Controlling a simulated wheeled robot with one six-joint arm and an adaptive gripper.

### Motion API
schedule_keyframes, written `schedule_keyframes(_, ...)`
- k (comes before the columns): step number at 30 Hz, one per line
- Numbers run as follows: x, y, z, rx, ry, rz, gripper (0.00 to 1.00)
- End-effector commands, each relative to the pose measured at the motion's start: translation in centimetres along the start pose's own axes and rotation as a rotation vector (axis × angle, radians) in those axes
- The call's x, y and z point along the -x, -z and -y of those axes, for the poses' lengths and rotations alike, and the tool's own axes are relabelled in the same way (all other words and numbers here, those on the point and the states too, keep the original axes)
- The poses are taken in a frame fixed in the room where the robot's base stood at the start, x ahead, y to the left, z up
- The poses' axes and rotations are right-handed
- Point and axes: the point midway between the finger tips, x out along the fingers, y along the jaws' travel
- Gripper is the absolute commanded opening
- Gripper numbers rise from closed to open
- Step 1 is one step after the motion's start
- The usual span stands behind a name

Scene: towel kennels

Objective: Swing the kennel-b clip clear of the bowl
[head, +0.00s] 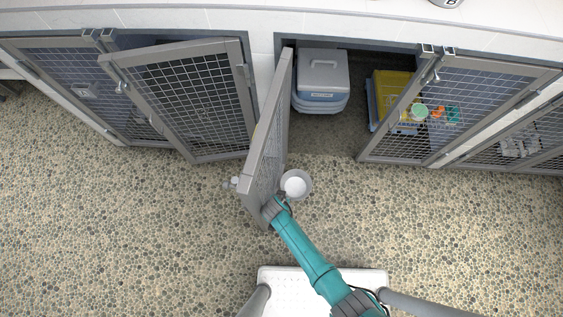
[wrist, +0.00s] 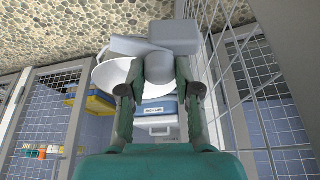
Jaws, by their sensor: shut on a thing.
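The kennel door (head: 266,150) in the middle stands swung out, seen nearly edge-on. A white bowl (head: 295,186) in a grey ring is close to the door's right face; in the wrist view the bowl (wrist: 108,74) shows behind my left finger. A grey, blocky clip (wrist: 172,36) is at the fingertips, beside the bowl's rim; I cannot tell whether they touch. My gripper (wrist: 159,70) is shut on the clip. In the head view my gripper (head: 277,207) is at the door's lower outer end, and the clip's grip point is hidden there.
Inside the open kennel are a blue-grey carrier (head: 321,75) and a yellow box (head: 390,95). Another mesh door (head: 185,95) stands ajar on the left. A closed mesh door (head: 450,105) is on the right. The pebbled floor (head: 120,240) at left is clear.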

Motion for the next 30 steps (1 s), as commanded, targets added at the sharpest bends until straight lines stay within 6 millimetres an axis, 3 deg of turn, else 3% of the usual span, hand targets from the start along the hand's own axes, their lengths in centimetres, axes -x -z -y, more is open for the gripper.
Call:
schedule_keyframes(4,-0.04,-0.18,-0.06,0.000,0.000,0.003,0.00)
schedule_keyframes(5,-0.04,-0.18,-0.06,0.000,0.000,0.003,0.37)
schedule_keyframes(7,-0.04,-0.17,-0.06,0.000,0.000,0.003,0.55)
schedule_keyframes(8,-0.04,-0.16,-0.06,0.000,0.000,0.003,0.57)
schedule_keyframes(30,0.01,-0.01,-0.05,0.042,0.020,0.001,0.57)
